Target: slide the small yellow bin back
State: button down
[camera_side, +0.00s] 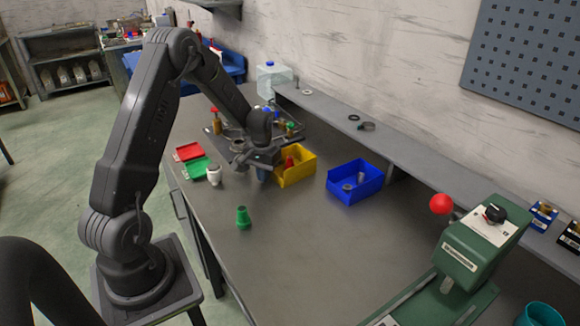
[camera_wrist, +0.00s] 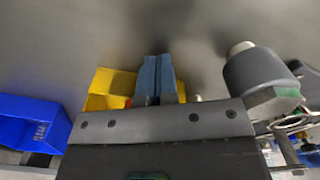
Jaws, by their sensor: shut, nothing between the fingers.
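The small yellow bin (camera_side: 296,168) stands on the table near the wall shelf, to the left of the blue bin. Something red and a dark part show inside it. My gripper (camera_side: 262,174) is low over the table at the near left side of the yellow bin; from the side I cannot tell whether it touches it. In the wrist view the two blue fingertips (camera_wrist: 157,75) are together with nothing between them. The yellow bin (camera_wrist: 104,88) shows there just behind and left of the fingers, partly hidden by them and the gripper body.
A blue bin (camera_side: 355,182) with small metal parts stands right of the yellow one. A green cup-like piece (camera_side: 243,217), a white piece (camera_side: 214,175), and red (camera_side: 188,151) and green (camera_side: 196,168) trays are nearby. A green machine (camera_side: 470,250) stands front right. The middle table is clear.

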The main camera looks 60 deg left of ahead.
aim_at(287, 168)
jog(key=shift+w, duration=0.1)
jog(key=shift+w+d, duration=0.1)
jog(key=shift+w, duration=0.8)
jog(key=shift+w, duration=0.1)
jog(key=shift+w, duration=0.9)
jog(key=shift+w, duration=0.15)
jog(key=shift+w+d, duration=0.1)
jog(key=shift+w, duration=0.75)
jog(key=shift+w, duration=0.1)
jog(key=shift+w, duration=0.9)
jog(key=shift+w, duration=0.1)
